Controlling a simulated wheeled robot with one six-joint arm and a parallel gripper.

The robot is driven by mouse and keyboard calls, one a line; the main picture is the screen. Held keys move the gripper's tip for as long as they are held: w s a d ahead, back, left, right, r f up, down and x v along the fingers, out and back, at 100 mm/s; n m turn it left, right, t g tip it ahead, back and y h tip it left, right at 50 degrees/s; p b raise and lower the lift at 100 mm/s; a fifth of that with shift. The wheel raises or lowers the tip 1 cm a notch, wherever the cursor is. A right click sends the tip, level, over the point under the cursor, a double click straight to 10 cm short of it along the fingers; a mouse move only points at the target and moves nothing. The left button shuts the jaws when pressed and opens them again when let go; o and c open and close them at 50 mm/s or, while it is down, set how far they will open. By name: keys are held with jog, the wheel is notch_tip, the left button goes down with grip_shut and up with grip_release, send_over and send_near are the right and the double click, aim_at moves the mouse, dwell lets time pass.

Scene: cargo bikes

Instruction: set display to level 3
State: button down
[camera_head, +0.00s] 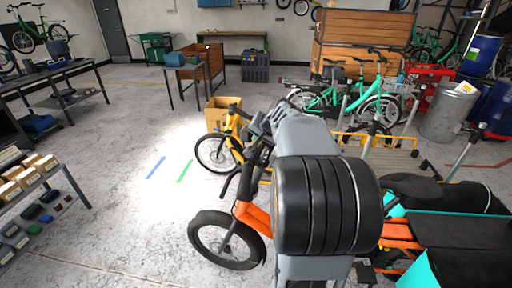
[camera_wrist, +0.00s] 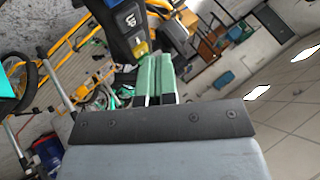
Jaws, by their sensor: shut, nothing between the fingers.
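A dark handlebar display (camera_wrist: 122,22) shows at the top of the wrist view, with a small lit screen whose reading I cannot make out for certain. A yellow part (camera_wrist: 141,48) sits at its lower end. My gripper (camera_wrist: 158,57) has two green fingers lying together, shut and empty. Their tips are just below and right of the yellow part; I cannot tell whether they touch it. In the head view the orange cargo bike (camera_head: 252,217) stands in front of me. My own arm hides much of its handlebar area, and the display is not discernible there.
A yellow bike (camera_head: 215,150) with a cardboard box stands just beyond the orange bike. Green bikes (camera_head: 345,100) and a grey bin (camera_head: 443,112) are at the back right. A parts shelf (camera_head: 38,190) stands at the left. The floor between the shelf and the bikes is clear.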

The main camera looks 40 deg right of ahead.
aim_at(258, 146)
jog(key=shift+f, duration=0.2)
dwell(0.3)
jog(key=shift+f+b, duration=0.3)
jog(key=shift+b, duration=0.3)
jog(key=shift+f+b, duration=0.4)
jog(key=shift+b, duration=0.05)
dwell(0.4)
jog(key=shift+r, duration=0.15)
dwell(0.3)
jog(key=shift+r+p, duration=0.6)
jog(key=shift+r, duration=0.1)
jog(key=shift+r, duration=0.1)
jog(key=shift+d+r+p, duration=0.1)
jog(key=shift+r+p, duration=1.8)
jog(key=shift+r, duration=0.55)
